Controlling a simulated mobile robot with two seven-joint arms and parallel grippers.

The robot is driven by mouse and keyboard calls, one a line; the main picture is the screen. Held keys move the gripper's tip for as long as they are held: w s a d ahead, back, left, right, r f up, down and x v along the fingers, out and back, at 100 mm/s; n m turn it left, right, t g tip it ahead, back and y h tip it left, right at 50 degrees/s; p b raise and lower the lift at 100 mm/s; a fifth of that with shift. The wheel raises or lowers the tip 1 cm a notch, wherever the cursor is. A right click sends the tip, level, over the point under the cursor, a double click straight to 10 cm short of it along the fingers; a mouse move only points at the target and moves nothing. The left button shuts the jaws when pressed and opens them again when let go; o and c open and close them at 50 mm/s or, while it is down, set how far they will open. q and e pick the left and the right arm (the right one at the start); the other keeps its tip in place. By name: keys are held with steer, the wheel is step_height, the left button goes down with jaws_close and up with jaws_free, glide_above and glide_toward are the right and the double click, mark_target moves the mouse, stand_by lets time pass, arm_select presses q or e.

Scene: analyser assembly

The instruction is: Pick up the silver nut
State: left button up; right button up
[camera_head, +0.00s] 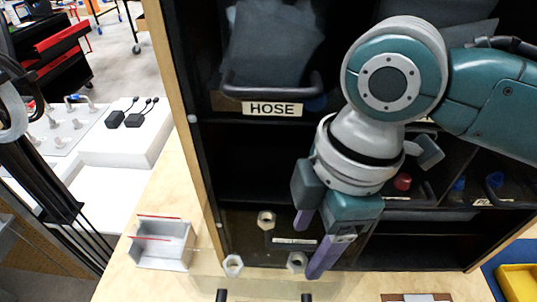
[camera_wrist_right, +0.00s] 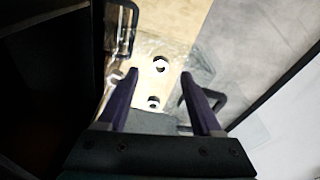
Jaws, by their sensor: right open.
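Three nuts show in the head view: one silver-beige nut (camera_head: 266,219) inside the dark shelf opening, a pale nut (camera_head: 232,265) at front left, and a silver-grey nut (camera_head: 297,262) close to my purple fingers. They seem to lie in a clear bin (camera_head: 205,284). My right gripper (camera_head: 308,248) is open, empty and pointed down over the nuts. In the right wrist view, one nut (camera_wrist_right: 160,64) shows between the fingertips (camera_wrist_right: 159,78) and another nut (camera_wrist_right: 153,103) lies lower; neither is gripped. My left gripper is not in view.
A black shelf cabinet with a wooden edge (camera_head: 182,105) surrounds the work area. A bin labelled HOSE (camera_head: 271,108) sits above. A small grey box (camera_head: 163,244) with red edges stands left on the wooden table. A yellow tray (camera_head: 520,282) is at the lower right.

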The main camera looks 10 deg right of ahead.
steer(key=f, duration=0.3)
steer(key=shift+a+f, duration=0.4)
jaws_close()
